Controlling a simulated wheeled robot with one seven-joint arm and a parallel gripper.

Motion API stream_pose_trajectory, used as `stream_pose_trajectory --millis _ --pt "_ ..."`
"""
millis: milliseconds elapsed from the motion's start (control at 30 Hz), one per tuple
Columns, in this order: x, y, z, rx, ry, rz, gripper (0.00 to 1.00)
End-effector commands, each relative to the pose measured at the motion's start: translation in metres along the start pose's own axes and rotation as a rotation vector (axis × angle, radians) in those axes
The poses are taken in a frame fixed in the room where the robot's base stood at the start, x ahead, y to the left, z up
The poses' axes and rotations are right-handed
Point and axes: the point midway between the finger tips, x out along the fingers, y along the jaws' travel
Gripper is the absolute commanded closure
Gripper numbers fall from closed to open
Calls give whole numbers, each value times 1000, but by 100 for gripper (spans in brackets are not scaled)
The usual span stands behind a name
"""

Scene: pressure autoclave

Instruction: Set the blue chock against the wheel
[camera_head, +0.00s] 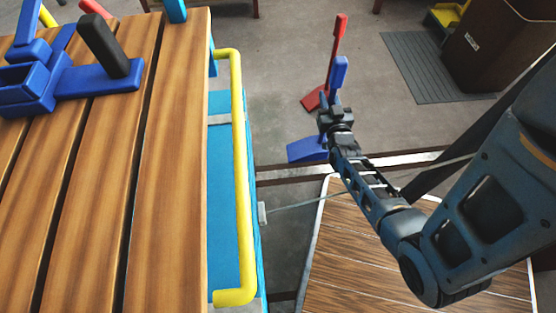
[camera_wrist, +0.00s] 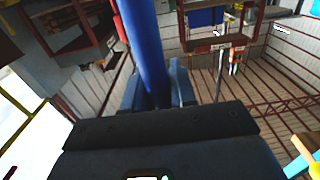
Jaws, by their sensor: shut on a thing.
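The blue chock (camera_head: 307,149) has a wedge-shaped foot and an upright blue handle whose top shows above my gripper (camera_head: 335,113). My gripper is shut on this handle. In the wrist view the blue handle (camera_wrist: 147,50) stands between the two fingers (camera_wrist: 158,88). The wedge is low by the rail, left of my gripper; I cannot tell whether it touches the floor. No wheel can be made out in either view; the blue cart (camera_head: 228,160) with wooden planks on top hides what is under it.
A red chock (camera_head: 315,97) with a tall red handle stands on the floor just behind the blue one. A yellow handrail (camera_head: 239,180) runs along the cart's right side. A rail (camera_head: 290,173) crosses below. A wooden platform (camera_head: 345,265) lies under my arm.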

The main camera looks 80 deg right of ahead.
Motion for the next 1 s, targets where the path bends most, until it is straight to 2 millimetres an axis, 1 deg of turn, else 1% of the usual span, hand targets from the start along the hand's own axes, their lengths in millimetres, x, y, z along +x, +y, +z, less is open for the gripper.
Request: stream_pose_trajectory --millis 67,167,600,700,833,1000 --pt "0 -3 1 2 3 0 100" --pt "-2 -13 8 3 4 1 100" --pt "-21 -86 55 4 3 0 100" --pt "-24 -99 63 3 4 1 100" --pt "-27 -110 68 3 5 1 100" --pt "-28 -113 73 1 5 1 100"
